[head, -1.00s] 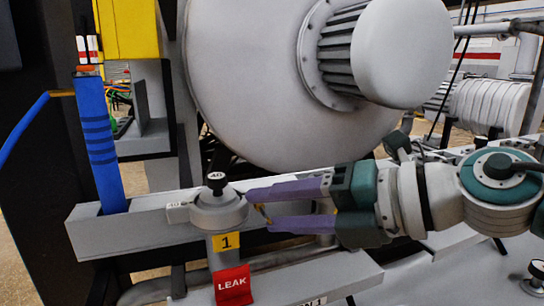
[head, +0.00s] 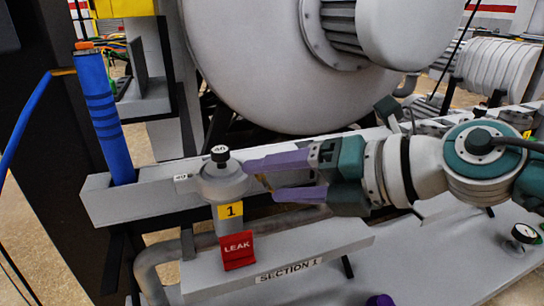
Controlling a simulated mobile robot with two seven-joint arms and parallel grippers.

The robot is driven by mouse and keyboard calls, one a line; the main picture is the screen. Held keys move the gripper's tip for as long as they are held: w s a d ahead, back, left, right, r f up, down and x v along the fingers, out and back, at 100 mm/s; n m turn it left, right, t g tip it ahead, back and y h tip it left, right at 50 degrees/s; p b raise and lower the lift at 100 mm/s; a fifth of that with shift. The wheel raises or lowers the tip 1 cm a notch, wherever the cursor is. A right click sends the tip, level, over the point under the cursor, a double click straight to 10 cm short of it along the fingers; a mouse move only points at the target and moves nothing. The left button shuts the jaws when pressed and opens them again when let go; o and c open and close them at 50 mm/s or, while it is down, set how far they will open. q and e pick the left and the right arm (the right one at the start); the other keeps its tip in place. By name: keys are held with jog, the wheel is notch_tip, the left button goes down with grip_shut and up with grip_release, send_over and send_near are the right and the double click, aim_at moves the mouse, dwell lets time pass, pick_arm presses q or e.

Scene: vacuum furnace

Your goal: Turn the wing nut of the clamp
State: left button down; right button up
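My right gripper (head: 258,180) has purple fingers and reaches in from the right. Its fingers are apart, with the tips close to the clamp's right side. A small brass-coloured part, perhaps the wing nut, shows between the fingers (head: 263,181). It is too small and partly hidden to tell whether the fingers touch it. My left gripper is not in view.
A blue hose (head: 103,118) rises from the beam at left. The large grey vessel (head: 275,75) stands behind. A grey ledge marked SECTION 1 (head: 270,258) runs below the clamp. A small purple object (head: 380,300) shows at the bottom edge.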

jog(key=shift+o, duration=0.7)
jog(key=shift+s+d+r, duration=0.15)
jog(key=shift+d+r, duration=0.05)
jog(key=shift+d, duration=0.05)
jog(key=p+v, duration=0.1)
jog(key=v, duration=0.8)
jog(key=shift+p, duration=0.3)
jog(key=shift+d, duration=0.1)
jog(key=shift+c, duration=0.2)
